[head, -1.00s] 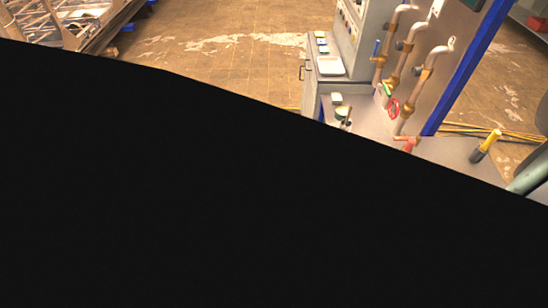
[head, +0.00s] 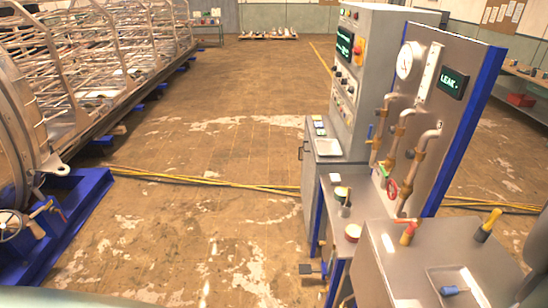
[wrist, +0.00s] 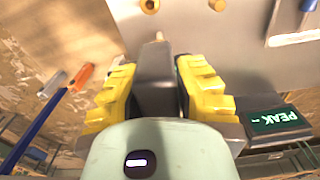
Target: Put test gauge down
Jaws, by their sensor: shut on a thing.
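In the wrist view, my gripper (wrist: 155,97) has yellow-padded fingers on both sides of a dark grey body (wrist: 154,70). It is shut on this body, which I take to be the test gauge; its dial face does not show. A small brass-coloured stub shows at its far end. Behind it is a metal panel (wrist: 245,50). My gripper and the held thing are not in the head view.
In the head view, the panel carries copper pipes (head: 404,135), a white dial (head: 405,62) and a LEAK display (head: 453,84). A bench (head: 375,262) at lower right holds a shallow tray (head: 440,275) and tools. Yellow cables (head: 200,180) cross the open floor.

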